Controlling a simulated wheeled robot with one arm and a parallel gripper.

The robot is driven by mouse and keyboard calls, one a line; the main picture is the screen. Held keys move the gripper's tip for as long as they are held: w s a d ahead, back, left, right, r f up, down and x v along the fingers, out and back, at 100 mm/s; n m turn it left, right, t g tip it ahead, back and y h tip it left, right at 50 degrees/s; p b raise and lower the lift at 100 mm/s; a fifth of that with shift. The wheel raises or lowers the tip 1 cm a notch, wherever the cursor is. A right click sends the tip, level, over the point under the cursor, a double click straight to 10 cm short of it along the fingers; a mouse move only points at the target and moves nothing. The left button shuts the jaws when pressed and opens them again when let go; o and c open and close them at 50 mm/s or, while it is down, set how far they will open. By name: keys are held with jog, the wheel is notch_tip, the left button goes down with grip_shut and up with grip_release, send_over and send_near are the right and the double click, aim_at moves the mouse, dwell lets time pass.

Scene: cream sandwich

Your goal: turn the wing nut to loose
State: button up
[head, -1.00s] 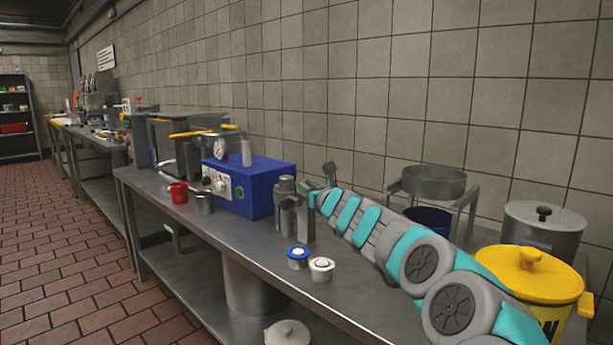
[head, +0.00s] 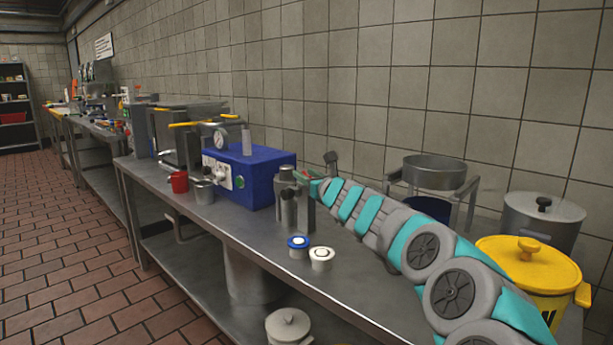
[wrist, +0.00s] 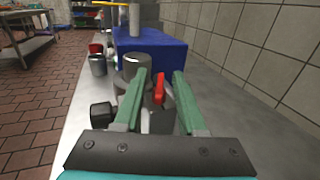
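A small red piece (wrist: 160,88), which looks like the wing nut, stands on a grey metal device (wrist: 131,68) in the wrist view. The device (head: 289,195) also shows in the head view, on the steel counter in front of my arm. My gripper (wrist: 160,74) has its two green fingers spread, one on each side of the red piece. In the head view the gripper (head: 314,183) is small and partly hidden behind the device.
A blue box (head: 250,175) with a gauge stands just beyond the device. A black knob (wrist: 102,114) sits left of the fingers. A yellow pot (head: 520,275) is at right.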

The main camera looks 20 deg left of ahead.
jog(key=shift+b+v, duration=0.7)
jog(key=shift+v, duration=0.5)
jog(key=shift+b+v, duration=1)
jog(key=shift+v, duration=1.65)
